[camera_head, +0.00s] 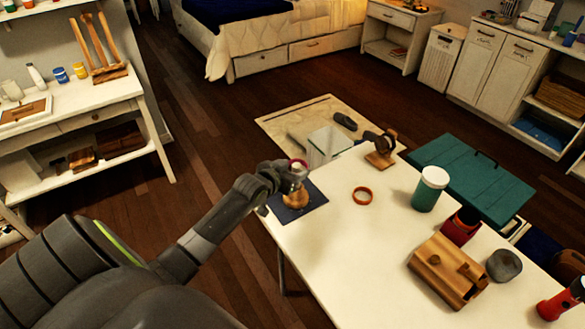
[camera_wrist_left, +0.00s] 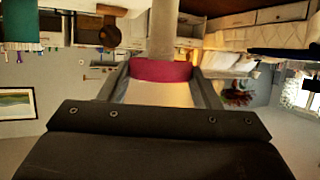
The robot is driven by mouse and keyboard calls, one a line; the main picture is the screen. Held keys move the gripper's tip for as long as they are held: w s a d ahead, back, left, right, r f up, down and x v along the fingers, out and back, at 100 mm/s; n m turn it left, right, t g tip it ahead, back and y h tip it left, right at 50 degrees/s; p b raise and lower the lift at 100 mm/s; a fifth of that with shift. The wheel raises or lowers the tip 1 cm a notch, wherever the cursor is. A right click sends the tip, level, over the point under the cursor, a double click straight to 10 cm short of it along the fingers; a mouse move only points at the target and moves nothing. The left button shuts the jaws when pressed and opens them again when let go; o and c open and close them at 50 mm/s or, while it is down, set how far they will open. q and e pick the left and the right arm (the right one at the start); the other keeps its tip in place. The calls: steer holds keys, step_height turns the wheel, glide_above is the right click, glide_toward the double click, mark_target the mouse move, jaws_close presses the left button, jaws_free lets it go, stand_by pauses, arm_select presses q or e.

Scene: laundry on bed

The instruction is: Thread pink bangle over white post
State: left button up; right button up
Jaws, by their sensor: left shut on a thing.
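My left gripper (camera_head: 293,172) is at the table's far left corner, over a dark blue mat (camera_head: 316,200). It is shut on the pink bangle (camera_wrist_left: 160,72), whose band shows between the fingertips in the left wrist view. The bangle's rim (camera_head: 299,162) shows small at the gripper in the head view. The pale post (camera_wrist_left: 163,32) stands right behind the bangle in the wrist view. A rounded wooden piece (camera_head: 296,199) shows below the gripper on the mat. I cannot tell whether the bangle is around the post or beside it. My right gripper is not in view.
On the white table (camera_head: 340,255) lie an orange-brown ring (camera_head: 362,196), a wooden stand with a dark loop (camera_head: 380,159), a green jar with white lid (camera_head: 429,190), a red cup (camera_head: 461,226), a wooden block (camera_head: 448,272) and a grey bowl (camera_head: 504,265). The table's near left is clear.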

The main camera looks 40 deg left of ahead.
arm_select(q)
steer(key=o, duration=1)
steer(key=v, duration=1.7)
steer(key=shift+s, duration=0.2)
steer(key=shift+r, duration=0.1)
